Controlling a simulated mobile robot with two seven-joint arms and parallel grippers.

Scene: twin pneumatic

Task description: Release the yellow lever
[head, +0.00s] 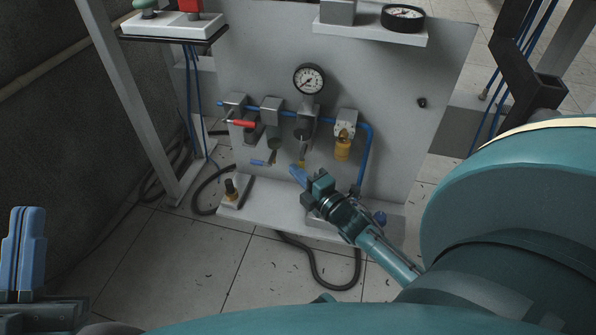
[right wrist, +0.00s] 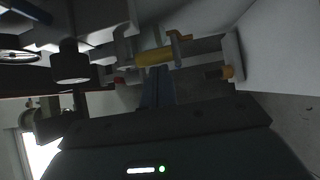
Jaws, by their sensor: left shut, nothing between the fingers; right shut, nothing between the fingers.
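A grey panel (head: 390,80) carries a blue pipe with several fittings. A small yellow piece (head: 301,164) shows just above the fingertips of my right gripper (head: 299,176), below a grey fitting. A yellow cylindrical part (head: 342,150) hangs under the fitting at the pipe's right end. I cannot tell for sure which is the yellow lever. My right gripper is shut and empty. In the right wrist view its fingers (right wrist: 158,88) point at a yellow cylinder (right wrist: 155,57); contact is unclear. My left gripper (head: 22,250) is shut and empty at the far left, away from the panel.
A red lever (head: 240,124) and a blue lever (head: 258,162) sit left on the panel. A round gauge (head: 309,79) is above the pipe. A small black-and-yellow fixture (head: 231,189) stands on the base ledge. Black hoses (head: 335,285) lie on the tiled floor.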

